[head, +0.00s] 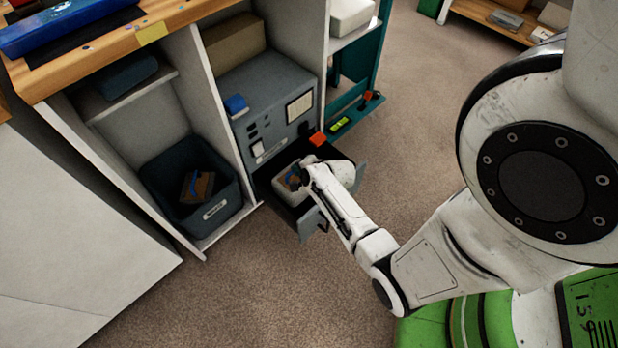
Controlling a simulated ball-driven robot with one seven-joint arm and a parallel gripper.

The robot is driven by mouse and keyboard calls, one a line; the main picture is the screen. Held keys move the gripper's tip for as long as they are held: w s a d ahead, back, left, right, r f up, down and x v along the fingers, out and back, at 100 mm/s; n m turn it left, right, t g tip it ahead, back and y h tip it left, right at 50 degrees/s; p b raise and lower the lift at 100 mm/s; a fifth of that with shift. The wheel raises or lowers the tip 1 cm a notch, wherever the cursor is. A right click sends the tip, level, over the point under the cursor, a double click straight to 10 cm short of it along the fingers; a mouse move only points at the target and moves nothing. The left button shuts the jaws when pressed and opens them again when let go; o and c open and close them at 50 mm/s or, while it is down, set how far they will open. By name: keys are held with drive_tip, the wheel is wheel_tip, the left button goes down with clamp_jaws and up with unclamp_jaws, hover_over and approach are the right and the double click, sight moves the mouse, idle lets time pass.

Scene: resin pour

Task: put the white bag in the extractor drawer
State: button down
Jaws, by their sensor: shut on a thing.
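The extractor (272,100) is a grey cabinet unit standing in the middle bay of the bench. Its drawer (309,224) is pulled out at the bottom, with a dark inside. The white bag (290,188) is at the drawer opening, partly covered by my gripper. My gripper (302,178) is over the open drawer and shut on the white bag. Something blue and brown shows at the fingertips. I cannot tell whether the bag touches the drawer floor.
A dark bin (212,212) with blue and brown scraps stands in the left bay. An orange piece (318,139) is beside the extractor's right edge. A teal shelf (352,118) stands to the right. The carpet (275,290) in front is clear.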

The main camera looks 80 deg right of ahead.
sight(300, 179)
wheel_tip(300, 179, down, 4)
drive_tip(key=shift+b, duration=0.75)
drive_tip(key=s+d+b, duration=0.2)
drive_tip(key=d, duration=0.1)
drive_tip(key=shift+s+f, duration=0.15)
drive_tip(key=shift+s, duration=0.2)
drive_tip(key=shift+f+b, duration=0.45)
drive_tip(key=c, duration=1.1)
unclamp_jaws()
drive_tip(key=shift+f, duration=0.1)
drive_tip(key=shift+c, duration=0.2)
